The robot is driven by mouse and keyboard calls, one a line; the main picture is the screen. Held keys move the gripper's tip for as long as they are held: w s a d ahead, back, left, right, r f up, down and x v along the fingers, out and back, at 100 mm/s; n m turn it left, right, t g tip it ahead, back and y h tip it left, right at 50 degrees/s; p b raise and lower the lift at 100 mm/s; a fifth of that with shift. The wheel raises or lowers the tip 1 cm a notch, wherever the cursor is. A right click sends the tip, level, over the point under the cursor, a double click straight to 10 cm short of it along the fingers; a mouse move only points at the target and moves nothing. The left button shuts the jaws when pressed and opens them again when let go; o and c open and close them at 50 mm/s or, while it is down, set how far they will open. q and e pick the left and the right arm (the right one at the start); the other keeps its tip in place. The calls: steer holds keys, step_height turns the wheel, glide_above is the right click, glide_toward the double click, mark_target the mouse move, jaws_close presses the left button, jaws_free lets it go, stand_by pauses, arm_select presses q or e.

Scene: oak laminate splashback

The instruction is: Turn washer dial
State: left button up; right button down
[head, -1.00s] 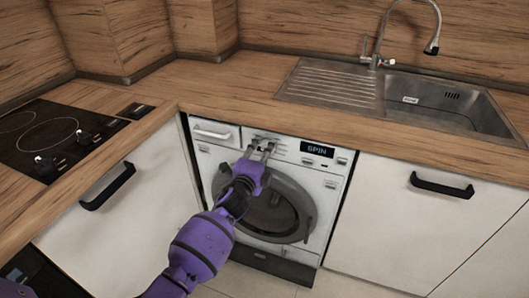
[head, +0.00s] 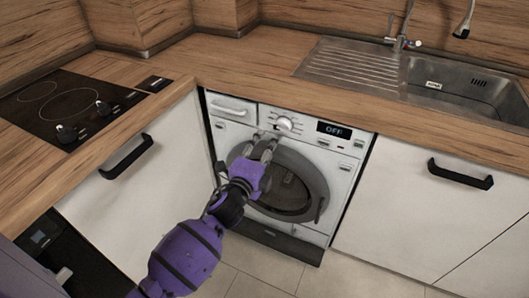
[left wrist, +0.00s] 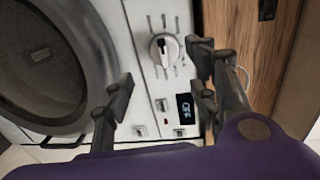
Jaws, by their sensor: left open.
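The washer (head: 342,160) is white with a dark round door, built in under the counter. Its dial (head: 284,123) is a round white knob at the top middle of the panel; it also shows in the left wrist view (left wrist: 163,49). The display (head: 333,130) reads OFF. My left gripper (head: 267,138) is open and empty, just below and left of the dial in the head view, apart from it. In the left wrist view its fingers (left wrist: 163,92) are spread, and the dial lies beyond them. My right gripper is not in view.
A wooden counter (head: 240,77) runs above the washer. A hob (head: 70,105) with knobs is at left, and a steel sink (head: 470,92) at right. White cabinets with black handles flank the washer. The floor (head: 270,270) in front is tiled.

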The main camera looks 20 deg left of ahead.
arm_select(q)
steer(key=shift+s, duration=0.8)
steer(key=n+y+b, duration=0.1)
steer(key=n+b, duration=0.2)
steer(key=n, duration=0.9)
glide_toward(282, 131)
steer(key=w, duration=0.2)
steer(key=shift+t, duration=0.4)
steer(key=w, duration=0.7)
steer(key=shift+w+a+f, duration=0.1)
steer(key=shift+f, duration=0.25)
steer(key=shift+w+b, duration=0.3)
steer(key=shift+w, duration=0.1)
steer(key=shift+c, duration=0.4)
